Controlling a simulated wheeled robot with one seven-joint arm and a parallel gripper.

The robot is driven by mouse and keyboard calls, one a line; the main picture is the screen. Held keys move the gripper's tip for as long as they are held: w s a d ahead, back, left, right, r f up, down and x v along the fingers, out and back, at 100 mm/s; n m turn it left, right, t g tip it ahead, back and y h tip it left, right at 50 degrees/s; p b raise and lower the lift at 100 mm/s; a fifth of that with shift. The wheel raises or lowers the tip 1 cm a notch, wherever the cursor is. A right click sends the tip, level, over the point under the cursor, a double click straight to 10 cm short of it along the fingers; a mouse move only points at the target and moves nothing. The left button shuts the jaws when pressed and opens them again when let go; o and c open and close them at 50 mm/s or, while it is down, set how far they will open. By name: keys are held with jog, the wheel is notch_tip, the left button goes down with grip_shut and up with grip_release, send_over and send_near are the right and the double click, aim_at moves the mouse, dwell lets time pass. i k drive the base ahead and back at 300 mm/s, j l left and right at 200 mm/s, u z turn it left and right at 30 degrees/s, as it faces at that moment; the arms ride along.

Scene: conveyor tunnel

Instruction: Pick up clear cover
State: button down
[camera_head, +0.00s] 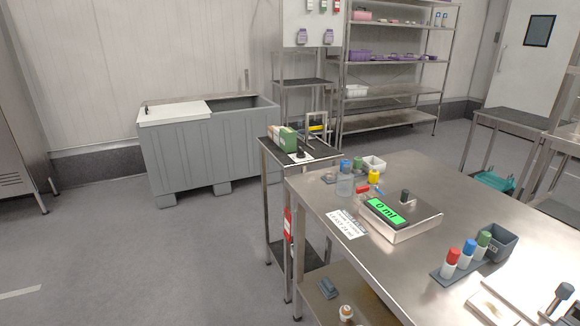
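A small see-through, cylinder-like piece (345,185) stands near the far left corner of the steel table (300,186). It looks like the clear cover, but it is too small to be sure. A blue cap (346,165) shows at its top; I cannot tell whether it is part of the piece or behind it. Red, yellow and blue small items stand close to its right. My gripper and arm are not in view.
A rack (460,268) of capped tubes and a grey bin (497,243) are nearer. A narrow stand (268,150) adjoins the table's far left side. The left floor is open.

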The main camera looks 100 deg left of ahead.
aim_at(346, 179)
jog(key=u, duration=2.3)
